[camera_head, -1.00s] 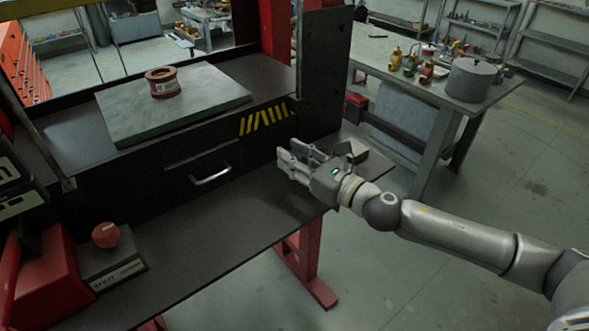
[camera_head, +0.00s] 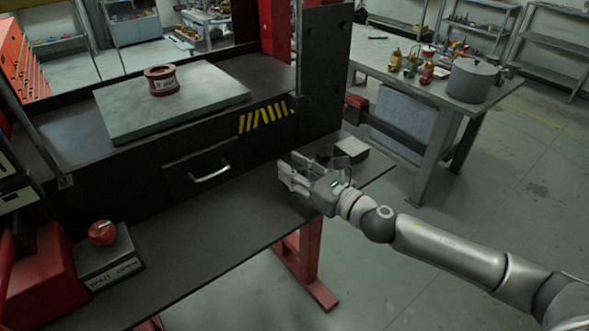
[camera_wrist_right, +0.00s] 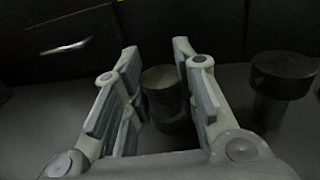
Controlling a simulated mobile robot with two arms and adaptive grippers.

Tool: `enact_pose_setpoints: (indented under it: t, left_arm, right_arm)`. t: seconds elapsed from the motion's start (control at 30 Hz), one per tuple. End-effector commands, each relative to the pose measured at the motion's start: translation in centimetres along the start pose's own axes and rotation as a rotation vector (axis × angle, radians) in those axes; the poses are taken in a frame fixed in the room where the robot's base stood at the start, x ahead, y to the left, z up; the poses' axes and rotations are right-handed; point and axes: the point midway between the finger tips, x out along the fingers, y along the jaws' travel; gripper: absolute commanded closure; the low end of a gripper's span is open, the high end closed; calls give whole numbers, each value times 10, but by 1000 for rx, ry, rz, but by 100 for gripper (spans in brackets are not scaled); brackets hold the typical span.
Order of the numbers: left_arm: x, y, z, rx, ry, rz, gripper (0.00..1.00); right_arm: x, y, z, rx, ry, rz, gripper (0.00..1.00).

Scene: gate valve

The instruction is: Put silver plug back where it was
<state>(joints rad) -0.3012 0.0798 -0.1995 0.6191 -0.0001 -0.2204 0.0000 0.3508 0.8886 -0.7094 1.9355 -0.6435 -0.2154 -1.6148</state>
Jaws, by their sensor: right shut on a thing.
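A grey cylindrical plug (camera_wrist_right: 163,90), dark in the shade, stands between the two fingers of my right gripper in the right wrist view. My right gripper (camera_wrist_right: 158,85) is shut on it, low over the dark shelf. In the head view my right gripper (camera_head: 288,173) is above the right part of the front shelf, pointing left; the plug is hard to make out there. A second, black plug with a wide round head (camera_wrist_right: 284,75) stands to the right in the wrist view, apart from the gripper. My left gripper is not in view.
The dark front shelf (camera_head: 215,235) is clear in the middle. A grey-topped block (camera_head: 351,150) is at its right end. A red knob (camera_head: 102,232) is on a box at left. A drawer handle (camera_head: 209,172) is behind. A reddish ring part (camera_head: 161,81) sits on a grey plate (camera_head: 205,100).

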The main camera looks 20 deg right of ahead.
Motion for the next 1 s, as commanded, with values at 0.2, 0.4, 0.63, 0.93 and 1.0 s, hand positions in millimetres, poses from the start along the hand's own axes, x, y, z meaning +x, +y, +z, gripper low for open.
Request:
enact_pose_setpoints:
  t: [0.2,0.4,0.63,0.93,1.0]
  left_arm:
    - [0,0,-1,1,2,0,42]
    - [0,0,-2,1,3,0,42]
    - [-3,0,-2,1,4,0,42]
    - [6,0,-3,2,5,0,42]
    - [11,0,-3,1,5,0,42]
  right_arm:
    - [-1,1,-4,2,7,0,56]
    - [-1,1,-5,3,8,1,48]
    - [-1,1,-2,3,10,2,48]
    - [-34,1,3,1,12,2,48]
    - [-45,0,3,1,10,0,48]
